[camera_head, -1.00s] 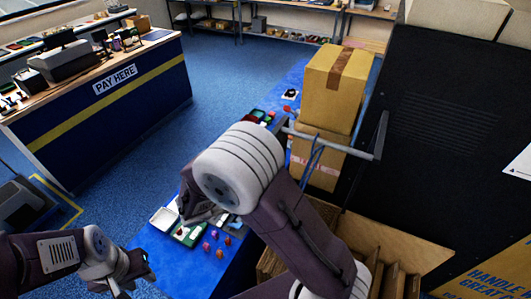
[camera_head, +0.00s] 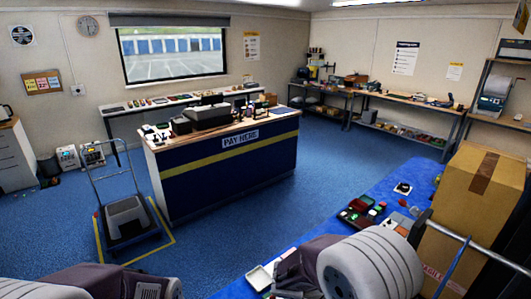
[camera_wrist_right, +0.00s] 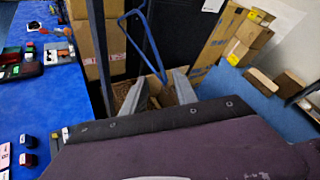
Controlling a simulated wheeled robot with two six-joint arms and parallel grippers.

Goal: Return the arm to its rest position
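My right arm (camera_head: 372,262) fills the bottom right of the head view, over the near end of the blue-covered table. In the right wrist view, my right gripper (camera_wrist_right: 158,92) shows two grey fingertips spread apart. Nothing is held between them. My left arm (camera_head: 95,284) shows only as links along the bottom left edge of the head view. Its gripper is out of the frame.
The blue table (camera_head: 375,200) holds small items and a white tray (camera_head: 260,278). A taped carton (camera_head: 478,190) stands at right, beside a grey bar (camera_head: 470,245). The pay counter (camera_head: 225,160) and a trolley (camera_head: 128,218) stand beyond open blue floor.

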